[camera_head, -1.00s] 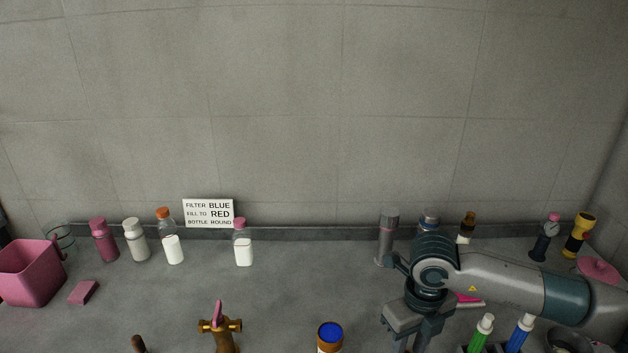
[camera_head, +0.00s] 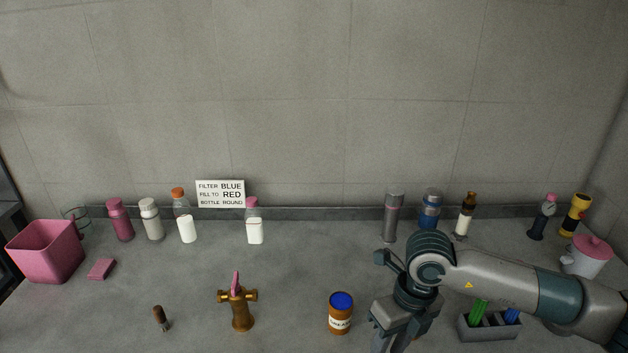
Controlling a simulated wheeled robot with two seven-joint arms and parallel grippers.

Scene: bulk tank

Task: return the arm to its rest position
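My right arm comes in from the right, and its gripper (camera_head: 392,340) points down at the bottom edge of the head view. The fingertips are cut off or too unclear to tell whether they are open, and I see nothing held. The gripper is just right of a brown jar with a blue top (camera_head: 340,313). The forearm passes over a grey rack (camera_head: 475,329) with green and blue items and hides part of it. My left arm and gripper are not in view.
A brass tap (camera_head: 240,308) and a small brush (camera_head: 160,318) are at the front. A pink bin (camera_head: 46,250), pink sponge (camera_head: 101,269) and several bottles are at the left. Grey cylinder (camera_head: 390,217), blue-grey bottle (camera_head: 429,209) and white pot (camera_head: 585,256) are behind the arm. The middle counter is clear.

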